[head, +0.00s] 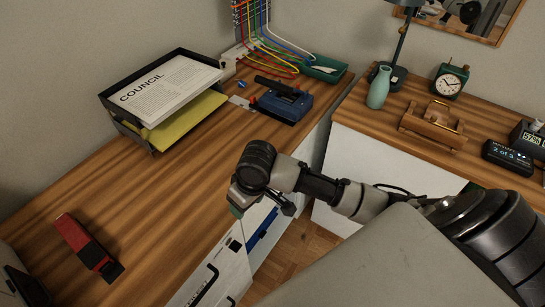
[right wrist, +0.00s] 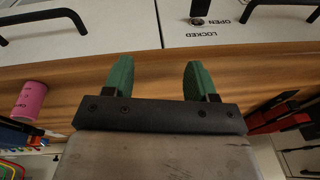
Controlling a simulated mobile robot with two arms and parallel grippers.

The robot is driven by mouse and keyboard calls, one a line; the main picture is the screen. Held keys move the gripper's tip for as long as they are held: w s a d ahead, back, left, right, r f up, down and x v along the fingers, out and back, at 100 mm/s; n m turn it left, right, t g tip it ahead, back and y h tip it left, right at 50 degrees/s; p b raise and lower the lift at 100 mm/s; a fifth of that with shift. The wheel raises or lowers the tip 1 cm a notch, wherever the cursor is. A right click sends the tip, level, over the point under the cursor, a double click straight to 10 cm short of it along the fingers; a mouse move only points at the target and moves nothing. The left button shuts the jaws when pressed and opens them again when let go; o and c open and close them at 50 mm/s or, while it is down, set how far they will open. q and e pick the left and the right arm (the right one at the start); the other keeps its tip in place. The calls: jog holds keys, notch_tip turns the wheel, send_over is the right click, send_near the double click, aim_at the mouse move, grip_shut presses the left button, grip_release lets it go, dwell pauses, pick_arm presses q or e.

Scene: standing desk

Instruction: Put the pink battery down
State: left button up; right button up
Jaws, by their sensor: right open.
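The pink battery (right wrist: 31,101) is a pink cylinder with a dark end, at the left edge of the right wrist view. It is apart from my right gripper, off to one side of the fingers. What it rests on is not clear. I do not see it in the head view. My right gripper (right wrist: 157,77) is open, with its two green fingers apart and nothing between them. In the head view the right gripper (head: 237,208) is at the desk's front edge, mostly hidden behind its own wrist. My left gripper is not in view.
The wooden desk (head: 170,190) has wide free room at its middle. A paper tray (head: 148,130), a blue device (head: 284,104) and a red-and-black item (head: 85,247) stand on it. White drawer fronts with dark handles (right wrist: 45,16) are close to the right gripper.

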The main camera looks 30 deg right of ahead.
aim_at(273, 151)
jog(key=shift+m+g+h, duration=0.4)
jog(key=shift+m+h, duration=0.2)
jog(key=shift+m, duration=0.3)
jog(key=w+d+r, duration=0.1)
jog(key=d, duration=0.1)
jog(key=w+d+r, duration=0.3)
jog(key=w, duration=0.1)
jog(key=shift+w+d+r, duration=0.15)
jog(key=shift+w+d, duration=0.1)
jog(key=shift+d, duration=0.15)
jog(key=w+d+r+m, duration=0.1)
jog(key=d+r, duration=0.1)
jog(key=w+d+r+m, duration=0.1)
jog(key=d+r, duration=0.1)
jog(key=d, duration=0.1)
jog(key=w+d+r+m, duration=0.1)
jog(key=w+d+r, duration=0.1)
jog(key=d, duration=0.1)
jog(key=shift+d+r+m+g+h, duration=0.2)
jog(key=shift+r+m+g+h, duration=0.1)
jog(key=shift+r+g, duration=0.1)
jog(key=shift+d, duration=0.2)
notch_tip(273, 151, down, 5)
jog(key=shift+f, duration=0.1)
jog(key=f, duration=0.5)
jog(key=shift+a+f+b, duration=0.1)
jog(key=shift+a+b, duration=0.15)
jog(key=shift+b, duration=0.1)
grip_shut()
